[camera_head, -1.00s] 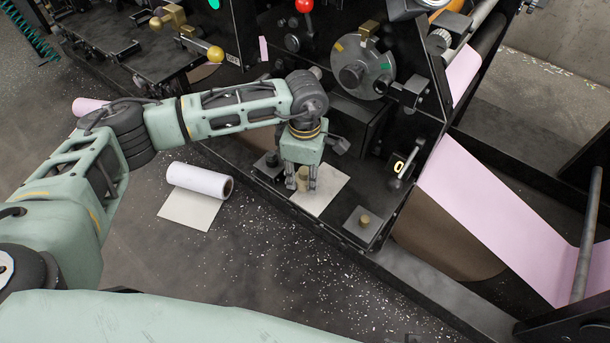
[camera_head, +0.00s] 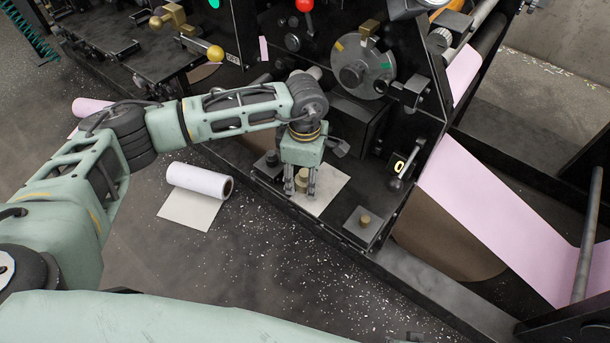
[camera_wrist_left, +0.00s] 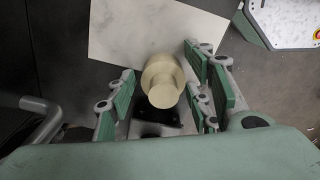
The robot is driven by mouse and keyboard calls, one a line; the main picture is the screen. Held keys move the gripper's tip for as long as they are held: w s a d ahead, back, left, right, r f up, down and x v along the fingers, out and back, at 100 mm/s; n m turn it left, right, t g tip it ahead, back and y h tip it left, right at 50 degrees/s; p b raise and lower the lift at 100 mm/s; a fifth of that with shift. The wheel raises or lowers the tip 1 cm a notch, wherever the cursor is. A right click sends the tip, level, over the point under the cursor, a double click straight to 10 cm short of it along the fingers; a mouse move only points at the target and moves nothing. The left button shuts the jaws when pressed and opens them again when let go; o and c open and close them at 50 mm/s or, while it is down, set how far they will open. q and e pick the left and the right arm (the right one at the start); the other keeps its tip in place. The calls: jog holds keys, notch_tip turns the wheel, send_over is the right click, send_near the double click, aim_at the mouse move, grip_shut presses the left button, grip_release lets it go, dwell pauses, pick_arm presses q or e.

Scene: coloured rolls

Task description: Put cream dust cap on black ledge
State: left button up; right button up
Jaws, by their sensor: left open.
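The cream dust cap (camera_head: 302,179) stands upright on the black ledge (camera_head: 335,220) of the machine, by a pale sheet (camera_head: 326,192). It also shows in the left wrist view (camera_wrist_left: 161,80), its rounded top toward the camera. My left gripper (camera_head: 300,193) points down around the cap. In the left wrist view its green-padded fingers (camera_wrist_left: 163,100) are spread on both sides of the cap, with gaps, so it is open and holds nothing. The fingers partly hide the cap in the head view. My right gripper is not in view.
A black block with a brass knob (camera_head: 364,219) sits on the ledge to the right. A white paper roll (camera_head: 200,181) lies on the floor at left. The machine's side frame and levers rise behind the gripper. Pink web (camera_head: 500,215) runs down at right.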

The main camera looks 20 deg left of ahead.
aim_at(305, 171)
pick_arm(q)
jog(key=shift+r, duration=0.1)
notch_tip(305, 171, up, 7)
jog(key=shift+f+p, duration=0.2)
jog(key=shift+p, duration=0.15)
jog(key=shift+r, duration=0.45)
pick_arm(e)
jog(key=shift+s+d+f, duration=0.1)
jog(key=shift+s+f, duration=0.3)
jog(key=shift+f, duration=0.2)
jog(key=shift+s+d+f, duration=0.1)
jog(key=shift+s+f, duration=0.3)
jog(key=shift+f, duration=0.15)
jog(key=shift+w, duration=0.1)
